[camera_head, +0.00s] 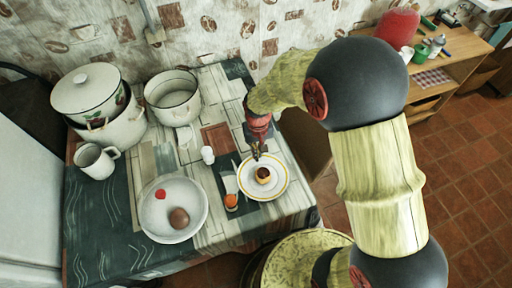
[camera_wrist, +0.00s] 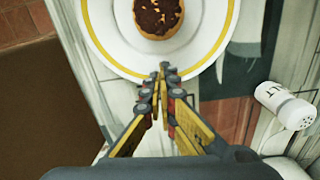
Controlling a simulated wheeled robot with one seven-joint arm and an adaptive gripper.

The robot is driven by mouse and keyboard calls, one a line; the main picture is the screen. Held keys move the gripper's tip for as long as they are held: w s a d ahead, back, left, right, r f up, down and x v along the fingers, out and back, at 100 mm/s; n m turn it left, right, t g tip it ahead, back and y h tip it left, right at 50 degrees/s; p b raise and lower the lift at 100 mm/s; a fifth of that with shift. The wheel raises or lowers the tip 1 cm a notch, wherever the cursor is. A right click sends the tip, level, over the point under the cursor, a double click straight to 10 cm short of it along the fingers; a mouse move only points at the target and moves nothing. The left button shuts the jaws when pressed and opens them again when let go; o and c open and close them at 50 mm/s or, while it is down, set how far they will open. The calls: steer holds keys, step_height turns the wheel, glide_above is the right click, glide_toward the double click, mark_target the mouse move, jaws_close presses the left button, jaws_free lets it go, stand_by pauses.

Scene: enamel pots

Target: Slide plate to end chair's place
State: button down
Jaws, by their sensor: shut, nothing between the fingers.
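A white plate with a yellow ring (camera_head: 250,187) lies near the right edge of the table, with a small chocolate-topped cake (camera_head: 264,174) on it. In the wrist view the plate (camera_wrist: 108,28) fills the top middle, partly cut off, and the cake (camera_wrist: 158,14) sits at its centre. My gripper (camera_head: 256,156) points down at the plate's far rim. In the wrist view its fingertips (camera_wrist: 163,70) are together and empty, overlapping the rim; I cannot tell whether they touch it. A brown panel (camera_head: 305,140) beyond the table's right edge may be a chair; my arm partly hides it.
Pots (camera_head: 172,97) and a mug (camera_head: 95,160) stand farther left. The table's right edge is close to the plate.

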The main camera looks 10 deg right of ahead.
steer(key=shift+f, duration=0.5)
steer(key=w+p, duration=0.1)
steer(key=w, duration=0.7)
steer(key=w+a+p, duration=0.1)
steer(key=w, duration=0.2)
steer(key=shift+w+p, duration=0.3)
steer(key=shift+w, duration=0.1)
stand_by(0.5)
steer(key=shift+r+p, duration=0.8)
steer(key=shift+r, duration=0.05)
steer(key=w, duration=0.4)
steer(key=w+a+p, duration=0.1)
steer(key=w, duration=0.3)
steer(key=w+p, duration=0.1)
steer(key=w, duration=0.3)
steer(key=shift+a+f, duration=0.1)
steer(key=shift+a, duration=0.05)
